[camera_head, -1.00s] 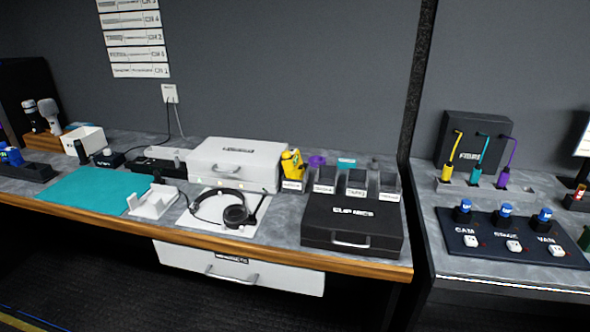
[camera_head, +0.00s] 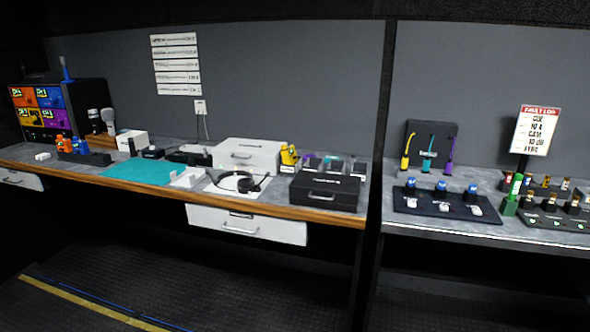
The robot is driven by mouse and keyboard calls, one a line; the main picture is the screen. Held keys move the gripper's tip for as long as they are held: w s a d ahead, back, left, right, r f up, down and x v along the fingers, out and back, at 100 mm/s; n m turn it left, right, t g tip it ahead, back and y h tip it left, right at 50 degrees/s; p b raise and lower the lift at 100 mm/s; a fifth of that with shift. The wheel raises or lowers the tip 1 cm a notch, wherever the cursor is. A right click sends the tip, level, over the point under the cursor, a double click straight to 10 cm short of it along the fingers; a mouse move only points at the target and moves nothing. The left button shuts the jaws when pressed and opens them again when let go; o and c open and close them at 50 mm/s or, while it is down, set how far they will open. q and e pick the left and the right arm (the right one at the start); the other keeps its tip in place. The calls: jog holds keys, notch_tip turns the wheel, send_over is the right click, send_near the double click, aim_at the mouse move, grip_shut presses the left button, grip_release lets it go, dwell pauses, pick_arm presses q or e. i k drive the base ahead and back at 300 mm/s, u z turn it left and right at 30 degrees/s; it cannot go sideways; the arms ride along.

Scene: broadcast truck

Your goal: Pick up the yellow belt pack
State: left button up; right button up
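A yellow object (camera_head: 289,154), which looks like the yellow belt pack, stands toward the back of the long worktop. It is just right of the white case (camera_head: 246,153) and behind the black case (camera_head: 325,190). It is upright at a small white labelled holder (camera_head: 288,169); I cannot tell how deep it sits. It is small in the picture, and its lower part is hard to make out. Neither of my grippers shows in this view.
A headset (camera_head: 241,182) lies in front of the white case, beside a teal mat (camera_head: 142,171). Dark bins (camera_head: 335,165) stand right of the yellow object. A second counter (camera_head: 440,231) at right holds cables and switch panels. The floor (camera_head: 190,285) in front is clear.

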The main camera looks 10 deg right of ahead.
aim_at(286, 154)
jog(key=z, duration=0.8)
jog(key=i, duration=1.7)
jog(key=u, duration=0.5)
